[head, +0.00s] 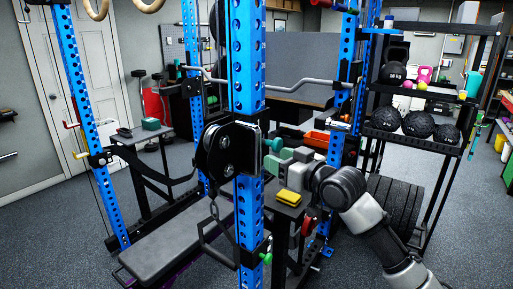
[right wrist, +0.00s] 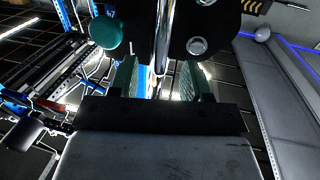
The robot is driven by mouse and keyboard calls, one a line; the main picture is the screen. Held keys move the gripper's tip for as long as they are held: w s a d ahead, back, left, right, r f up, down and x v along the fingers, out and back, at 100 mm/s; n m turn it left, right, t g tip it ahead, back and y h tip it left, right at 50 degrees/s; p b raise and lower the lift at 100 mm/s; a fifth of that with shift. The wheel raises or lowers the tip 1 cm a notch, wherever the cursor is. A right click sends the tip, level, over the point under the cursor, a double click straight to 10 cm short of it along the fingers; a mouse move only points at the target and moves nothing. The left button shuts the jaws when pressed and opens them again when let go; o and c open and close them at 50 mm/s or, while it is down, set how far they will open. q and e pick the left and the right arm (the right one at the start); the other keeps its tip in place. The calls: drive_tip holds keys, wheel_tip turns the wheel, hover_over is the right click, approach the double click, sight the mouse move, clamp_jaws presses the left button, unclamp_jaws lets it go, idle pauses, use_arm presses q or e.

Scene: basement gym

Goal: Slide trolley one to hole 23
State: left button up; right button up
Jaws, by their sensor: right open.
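Trolley one appears to be the black plate carriage (head: 222,150) with round pulley wheels on the near blue upright (head: 248,60); I cannot read its label. A chrome vertical bar shows on its right side. My right gripper (head: 272,160) reaches in from the right, close to this side. In the right wrist view the open right gripper (right wrist: 158,78) has a green-padded finger on each side of the chrome bar (right wrist: 163,35); I cannot tell whether they touch it. A teal knob (right wrist: 106,32) sits left of the bar. Hole numbers are unreadable. My left gripper is out of view.
A grey bench (head: 180,240) lies left of the upright. A small stand with a yellow block (head: 289,197) is below my right gripper. A barbell (head: 300,84) crosses behind. A ball rack (head: 425,145) and tyres (head: 400,205) stand at right.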

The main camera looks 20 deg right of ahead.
sight(260, 151)
drive_tip(key=p+x, duration=0.1)
drive_tip(key=x, duration=0.5)
drive_tip(key=shift+w+a+r+p, duration=0.1)
drive_tip(key=shift+a+r+p, duration=0.05)
drive_tip(key=shift+a+p, duration=0.15)
drive_tip(key=shift+w+a, duration=0.2)
drive_tip(key=shift+w, duration=0.3)
clamp_jaws()
